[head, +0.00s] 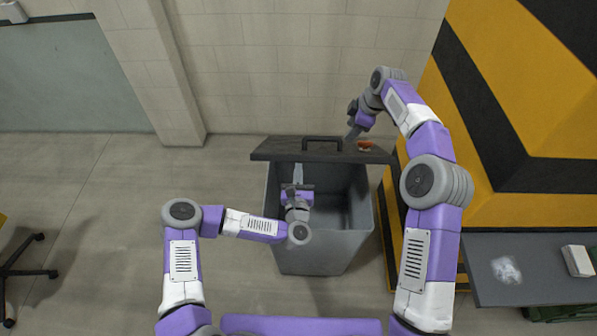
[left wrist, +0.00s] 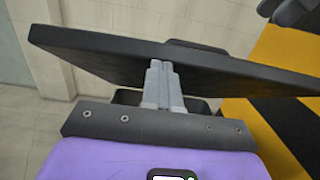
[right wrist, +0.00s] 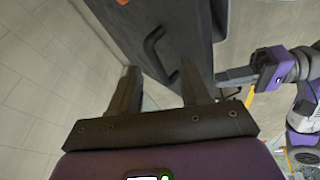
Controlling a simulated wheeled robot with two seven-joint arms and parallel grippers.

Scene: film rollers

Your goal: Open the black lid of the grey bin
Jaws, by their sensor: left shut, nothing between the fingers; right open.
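The grey bin (head: 320,246) stands ahead of me on the floor, its inside visible from above. Its black lid (head: 275,150) is lifted off the rim and tilted up at the back. Its handle (head: 322,141) is on the upper face and also shows in the right wrist view (right wrist: 152,50). My left gripper (head: 298,170) is shut and empty over the bin opening, its tips at the lid's underside in the left wrist view (left wrist: 159,68). My right gripper (head: 349,138) is open behind the lid near the handle; its open fingers show in the right wrist view (right wrist: 160,84), not around the handle.
A small orange-red thing (head: 366,145) is on the lid's right part. A block wall (head: 300,75) is behind the bin. A yellow-and-black striped surface (head: 490,150) and a dark table (head: 535,270) are on the right.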

